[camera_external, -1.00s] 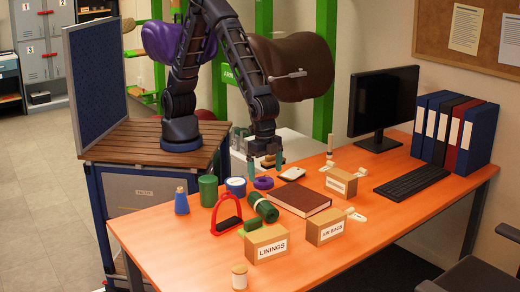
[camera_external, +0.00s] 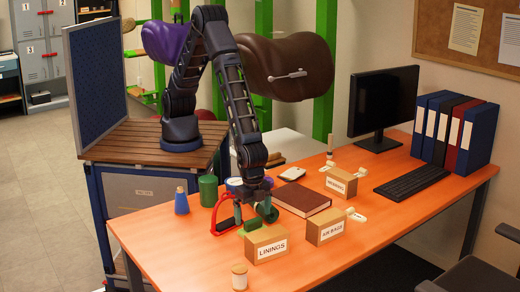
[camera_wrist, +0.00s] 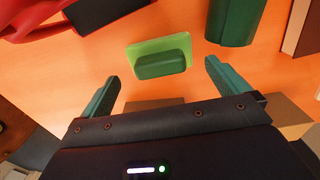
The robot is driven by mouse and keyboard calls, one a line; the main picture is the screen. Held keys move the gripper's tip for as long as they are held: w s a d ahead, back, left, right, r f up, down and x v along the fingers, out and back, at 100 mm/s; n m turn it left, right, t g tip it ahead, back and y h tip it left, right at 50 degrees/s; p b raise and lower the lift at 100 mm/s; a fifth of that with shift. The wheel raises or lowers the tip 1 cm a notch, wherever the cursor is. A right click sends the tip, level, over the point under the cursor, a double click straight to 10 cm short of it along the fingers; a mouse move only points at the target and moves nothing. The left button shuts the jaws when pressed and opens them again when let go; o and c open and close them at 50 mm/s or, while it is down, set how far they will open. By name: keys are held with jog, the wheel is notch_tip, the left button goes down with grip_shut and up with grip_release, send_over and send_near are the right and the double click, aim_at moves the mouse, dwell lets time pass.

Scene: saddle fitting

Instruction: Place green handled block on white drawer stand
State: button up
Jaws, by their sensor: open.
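The green handled block (camera_external: 252,224) lies on the orange desk behind the LININGS box. In the wrist view the block (camera_wrist: 178,46) is a light green slab with a dark green handle on top. My gripper (camera_external: 254,213) is low over the desk at the block. In the wrist view my gripper (camera_wrist: 160,75) is open and empty, with the block just beyond its teal fingertips and roughly between them. A white surface (camera_external: 290,146) shows behind the desk, partly hidden by my arm; I cannot tell whether it is the drawer stand.
A red stirrup (camera_external: 222,226) stands close left of my gripper; a dark green roll (camera_wrist: 236,20) lies close right. The LININGS box (camera_external: 267,243), AIR BAGS box (camera_external: 326,227) and brown book (camera_external: 302,199) are nearby. The desk's front right is clear.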

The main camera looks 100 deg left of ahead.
aim_at(253, 220)
notch_tip(253, 220, down, 5)
jog(key=c, duration=0.8)
notch_tip(253, 220, up, 20)
jog(key=shift+r, duration=0.1)
dwell(0.4)
